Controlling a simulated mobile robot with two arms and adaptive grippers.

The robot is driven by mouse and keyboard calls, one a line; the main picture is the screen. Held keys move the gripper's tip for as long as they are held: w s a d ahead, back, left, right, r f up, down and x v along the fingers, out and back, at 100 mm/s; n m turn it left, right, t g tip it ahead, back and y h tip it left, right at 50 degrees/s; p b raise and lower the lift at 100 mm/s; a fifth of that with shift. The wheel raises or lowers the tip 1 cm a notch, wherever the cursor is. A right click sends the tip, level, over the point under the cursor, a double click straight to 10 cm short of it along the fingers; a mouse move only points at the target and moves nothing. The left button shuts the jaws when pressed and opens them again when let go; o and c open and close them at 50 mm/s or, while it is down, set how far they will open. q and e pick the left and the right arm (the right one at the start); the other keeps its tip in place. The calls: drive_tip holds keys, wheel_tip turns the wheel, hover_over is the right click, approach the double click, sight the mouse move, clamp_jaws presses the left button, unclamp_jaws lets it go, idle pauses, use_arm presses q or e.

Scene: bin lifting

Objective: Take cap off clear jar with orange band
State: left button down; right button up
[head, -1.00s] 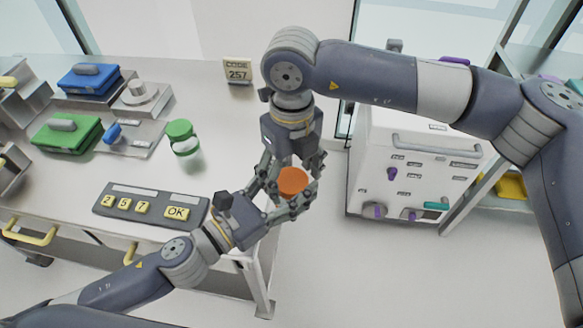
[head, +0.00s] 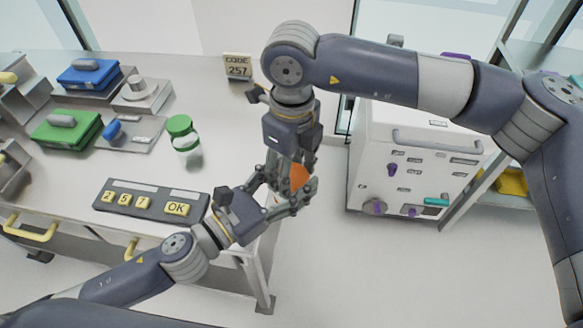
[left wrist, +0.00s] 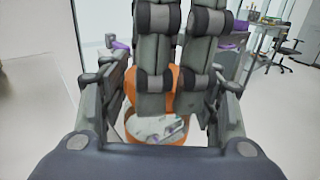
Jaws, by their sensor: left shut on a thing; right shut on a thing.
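The jar with orange (head: 300,175) is held in the air between my two grippers, off the table's front right corner. The left wrist view shows its orange part (left wrist: 162,92) and a clear, orange-edged part (left wrist: 155,128). My left gripper (head: 284,196) comes from the lower left and is shut around the jar. My right gripper (head: 298,182) points down from above and is shut on the orange cap. Fingers hide much of the jar, so I cannot tell whether cap and jar are apart.
A green-capped jar (head: 184,140) stands on the white table (head: 225,125). A white cabinet (head: 420,165) stands to the right. The floor in front is clear.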

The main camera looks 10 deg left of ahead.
drive_tip(key=o, duration=1.1)
drive_tip(key=shift+o, duration=0.2)
drive_tip(key=shift+r, duration=2.35)
drive_tip(key=shift+c, duration=0.3)
drive_tip(key=shift+w+r+m, duration=0.1)
drive_tip(key=shift+r+m, duration=0.7)
drive_tip(key=shift+r, duration=0.1)
drive_tip(key=shift+r+m, duration=0.65)
drive_tip(key=shift+m, duration=0.15)
drive_tip(key=shift+f, duration=3.9)
